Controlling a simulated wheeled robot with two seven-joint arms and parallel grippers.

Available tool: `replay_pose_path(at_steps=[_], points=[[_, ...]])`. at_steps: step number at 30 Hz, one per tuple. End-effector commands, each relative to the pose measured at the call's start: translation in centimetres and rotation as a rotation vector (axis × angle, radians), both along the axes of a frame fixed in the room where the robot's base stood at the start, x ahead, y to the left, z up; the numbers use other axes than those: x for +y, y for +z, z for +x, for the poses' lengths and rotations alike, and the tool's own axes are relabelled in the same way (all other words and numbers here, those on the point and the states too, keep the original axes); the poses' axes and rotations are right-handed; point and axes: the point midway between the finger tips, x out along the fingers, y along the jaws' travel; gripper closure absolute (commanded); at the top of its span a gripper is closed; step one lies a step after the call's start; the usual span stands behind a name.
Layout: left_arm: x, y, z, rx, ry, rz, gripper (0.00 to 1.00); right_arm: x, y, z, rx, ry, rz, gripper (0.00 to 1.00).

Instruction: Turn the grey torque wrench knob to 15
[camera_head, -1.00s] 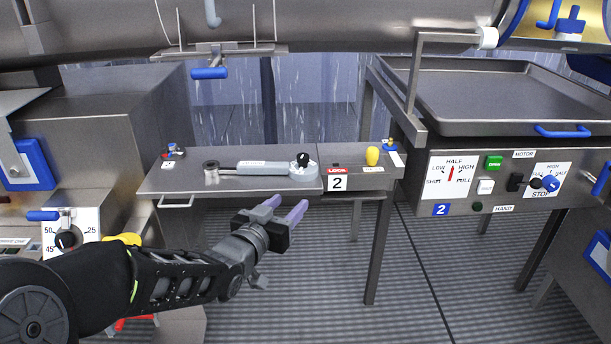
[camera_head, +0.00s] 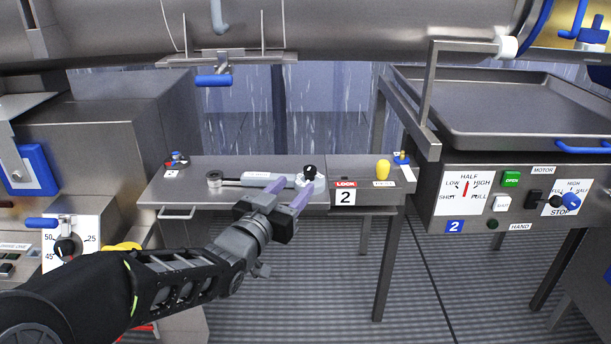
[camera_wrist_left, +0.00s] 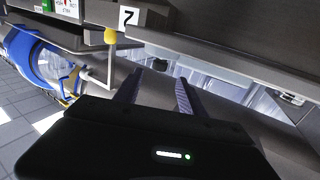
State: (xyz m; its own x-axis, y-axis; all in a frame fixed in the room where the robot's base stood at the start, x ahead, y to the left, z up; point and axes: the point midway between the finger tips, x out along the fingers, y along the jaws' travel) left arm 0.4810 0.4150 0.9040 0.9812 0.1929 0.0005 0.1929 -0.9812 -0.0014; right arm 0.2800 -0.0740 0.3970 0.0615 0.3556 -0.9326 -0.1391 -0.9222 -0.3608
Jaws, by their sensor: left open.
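The torque wrench (camera_head: 243,180) lies flat on a steel shelf (camera_head: 190,195), its head at the left. Its round grey end with a black knob (camera_head: 309,171) is at the right; the number set there is too small to read. My left gripper (camera_head: 284,191) is open and empty, its purple fingers spread. It reaches up from below at the shelf's front edge, overlapping the wrench's right end in the picture. In the left wrist view, my left gripper (camera_wrist_left: 155,88) points at a small dark shape that I cannot identify for certain. My right gripper is out of view.
A yellow knob (camera_head: 383,170) and a sign "2" (camera_head: 345,198) are right of the wrench. A control panel (camera_head: 515,190) under a steel tray (camera_head: 500,125) stands at the right. A large steel drum (camera_head: 330,30) hangs overhead. Open floor (camera_head: 330,290) lies below the shelf.

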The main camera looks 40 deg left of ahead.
Motion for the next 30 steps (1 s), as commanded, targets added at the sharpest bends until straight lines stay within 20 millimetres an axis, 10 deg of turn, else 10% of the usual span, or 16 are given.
replay_pose_path(at_steps=[12,23,30], points=[[1.1,-0.1,5.8,0.002,-0.001,-0.001,0.52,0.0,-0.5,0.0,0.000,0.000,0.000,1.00],[1.2,0.0,6.3,0.000,0.000,-0.002,0.53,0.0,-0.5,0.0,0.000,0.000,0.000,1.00],[1.2,0.0,6.3,0.000,0.000,-0.001,0.73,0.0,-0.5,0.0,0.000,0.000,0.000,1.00]])
